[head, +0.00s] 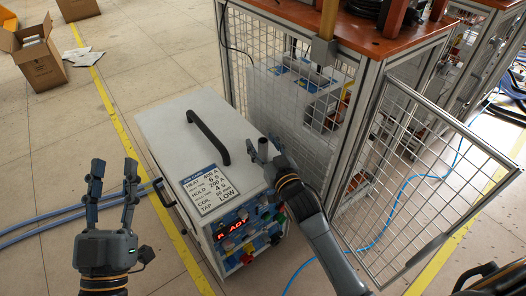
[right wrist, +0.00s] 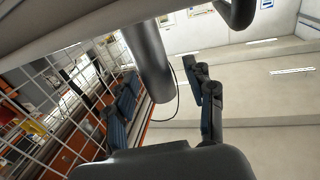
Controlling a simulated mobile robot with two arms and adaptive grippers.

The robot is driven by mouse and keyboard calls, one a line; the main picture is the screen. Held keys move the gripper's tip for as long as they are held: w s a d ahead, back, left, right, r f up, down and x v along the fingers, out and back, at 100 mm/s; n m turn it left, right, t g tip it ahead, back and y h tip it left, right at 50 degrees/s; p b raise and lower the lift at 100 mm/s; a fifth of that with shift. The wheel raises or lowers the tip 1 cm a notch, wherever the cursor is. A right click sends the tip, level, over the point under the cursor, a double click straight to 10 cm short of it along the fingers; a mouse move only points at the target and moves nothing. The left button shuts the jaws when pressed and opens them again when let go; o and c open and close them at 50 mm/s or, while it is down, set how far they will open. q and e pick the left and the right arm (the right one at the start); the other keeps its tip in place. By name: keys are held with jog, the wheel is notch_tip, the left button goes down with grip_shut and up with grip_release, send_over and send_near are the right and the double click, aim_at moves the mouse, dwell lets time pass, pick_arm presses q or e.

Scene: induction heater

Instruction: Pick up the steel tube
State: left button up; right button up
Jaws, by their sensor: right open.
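The steel tube (right wrist: 150,62) is a smooth dark grey cylinder. In the right wrist view it reaches down from the top into the space between the two fingers of my right gripper (right wrist: 165,95). The fingers stand apart on either side of it, and the gripper is open. In the head view the tube (head: 262,149) is a short grey cylinder by the right edge of the heater's top, partly hidden by my right gripper (head: 267,158). I cannot tell what supports it. My left gripper (head: 112,170) is open and empty, left of the heater.
The white induction heater (head: 180,122) has a black handle (head: 210,138), a settings label and a red display. A mesh cage with an orange top (head: 345,25) and its open mesh door (head: 425,170) stand close on the right. Blue hoses lie on the floor. Cardboard boxes (head: 38,60) stand far left.

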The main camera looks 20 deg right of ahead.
jog(key=shift+c, duration=0.2)
jog(key=c, duration=1.1)
jog(key=shift+r, duration=0.15)
